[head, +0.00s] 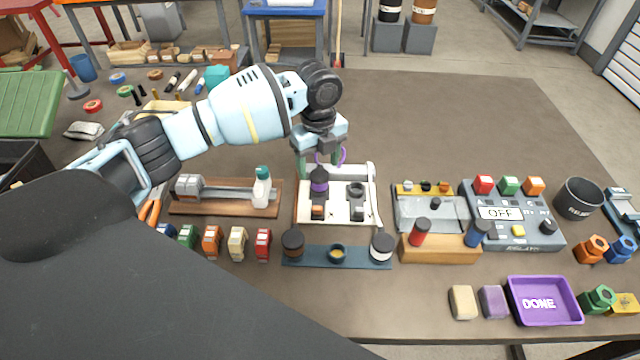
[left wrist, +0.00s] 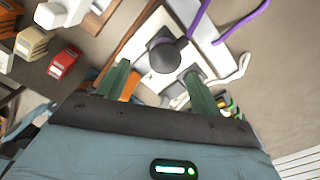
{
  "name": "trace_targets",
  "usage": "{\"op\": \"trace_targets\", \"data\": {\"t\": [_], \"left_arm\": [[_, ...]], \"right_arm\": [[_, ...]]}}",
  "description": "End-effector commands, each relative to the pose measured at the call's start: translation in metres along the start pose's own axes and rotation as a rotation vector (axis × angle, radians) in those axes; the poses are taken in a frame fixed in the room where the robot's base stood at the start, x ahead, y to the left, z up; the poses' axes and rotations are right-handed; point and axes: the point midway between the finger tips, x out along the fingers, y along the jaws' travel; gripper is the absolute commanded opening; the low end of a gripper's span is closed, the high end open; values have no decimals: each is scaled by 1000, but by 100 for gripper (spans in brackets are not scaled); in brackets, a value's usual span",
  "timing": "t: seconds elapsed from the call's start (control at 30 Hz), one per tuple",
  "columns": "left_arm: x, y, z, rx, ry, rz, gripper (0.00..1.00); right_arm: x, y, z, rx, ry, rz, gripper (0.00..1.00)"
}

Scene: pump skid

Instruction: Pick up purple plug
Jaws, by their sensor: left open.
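The purple plug (head: 319,187) stands upright at the left of a white board (head: 340,217), dark on top with a purple band. In the left wrist view a dark round knob (left wrist: 165,54), likely the plug's top, shows with a purple cord (left wrist: 197,20) near it. My left gripper (head: 317,165) is open and points down just above and behind the plug. In the left wrist view its green fingers (left wrist: 155,78) are apart, with the knob just beyond and between their tips. I cannot tell whether they touch it. My right gripper is not in view.
A dark socket (head: 356,197) sits beside the plug on the board. A grey panel reading OFF (head: 512,222) and a purple DONE tray (head: 545,301) are right.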

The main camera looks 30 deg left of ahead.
Motion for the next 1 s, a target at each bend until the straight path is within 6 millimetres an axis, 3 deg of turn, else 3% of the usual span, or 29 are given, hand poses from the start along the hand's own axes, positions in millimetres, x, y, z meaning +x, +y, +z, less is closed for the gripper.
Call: {"op": "trace_targets", "data": {"t": [0.17, 0.5, 0.77, 1.0], "left_arm": [[8, -1, 1, -1, 0, 2, 66], [49, -5, 4, 0, 0, 2, 66], [51, -6, 4, 0, 0, 0, 66], [51, -5, 4, 0, 0, 0, 38]], "right_arm": [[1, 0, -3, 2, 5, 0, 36], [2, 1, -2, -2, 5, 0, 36], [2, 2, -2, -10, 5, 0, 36], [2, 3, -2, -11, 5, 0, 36]]}}
